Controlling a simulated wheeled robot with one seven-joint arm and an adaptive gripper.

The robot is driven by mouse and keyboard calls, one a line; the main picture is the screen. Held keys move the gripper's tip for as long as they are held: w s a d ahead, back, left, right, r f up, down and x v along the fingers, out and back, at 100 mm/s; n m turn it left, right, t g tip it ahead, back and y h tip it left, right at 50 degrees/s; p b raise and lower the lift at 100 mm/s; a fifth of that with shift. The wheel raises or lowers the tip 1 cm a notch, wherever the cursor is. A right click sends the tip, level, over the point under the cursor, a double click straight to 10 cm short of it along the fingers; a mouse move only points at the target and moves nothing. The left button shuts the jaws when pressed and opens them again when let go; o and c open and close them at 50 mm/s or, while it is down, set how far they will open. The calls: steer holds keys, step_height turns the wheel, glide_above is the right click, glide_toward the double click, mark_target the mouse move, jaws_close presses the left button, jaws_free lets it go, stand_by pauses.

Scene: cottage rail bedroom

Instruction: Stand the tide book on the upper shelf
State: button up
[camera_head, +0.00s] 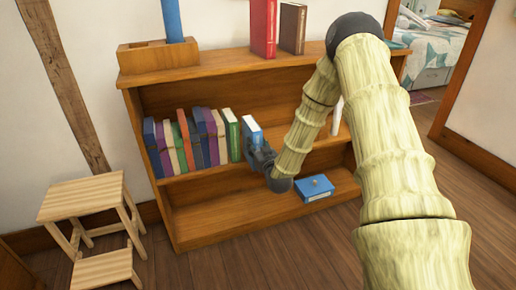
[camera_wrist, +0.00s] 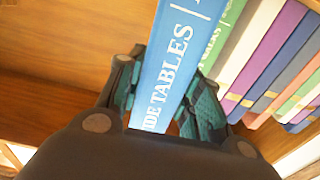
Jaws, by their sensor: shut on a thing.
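The tide book (camera_head: 251,131) is a slim blue volume with white spine lettering; the wrist view shows "TABLES" on its spine (camera_wrist: 178,65). My gripper (camera_head: 258,153) is shut on it, with one dark finger on each side in the wrist view (camera_wrist: 163,90). The book looks upright, just right of a green book (camera_head: 232,135) that ends the row on the upper shelf (camera_head: 315,150). In the wrist view it is close beside that green book. The book's lower end is hidden by my gripper, so I cannot tell whether it touches the shelf.
Several books (camera_head: 197,140) fill the shelf's left part. A white object (camera_head: 337,116) stands farther right, partly behind my arm. Red (camera_head: 264,28) and brown (camera_head: 292,28) books stand on top. A wooden step stool (camera_head: 85,195) is left.

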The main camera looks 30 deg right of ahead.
steer(key=shift+x, duration=1.35)
steer(key=shift+w+a+f+b, duration=0.1)
steer(key=shift+a+f+b, duration=0.1)
steer(key=shift+a, duration=0.3)
steer(key=shift+w+a+f+b, duration=0.1)
steer(key=shift+w+a+b, duration=0.05)
steer(key=shift+a, duration=0.35)
steer(key=o, duration=1.3)
steer(key=shift+s+f, duration=0.15)
steer(key=shift+p+v, duration=0.4)
steer(key=shift+v, duration=9.05)
steer(key=shift+d, duration=0.1)
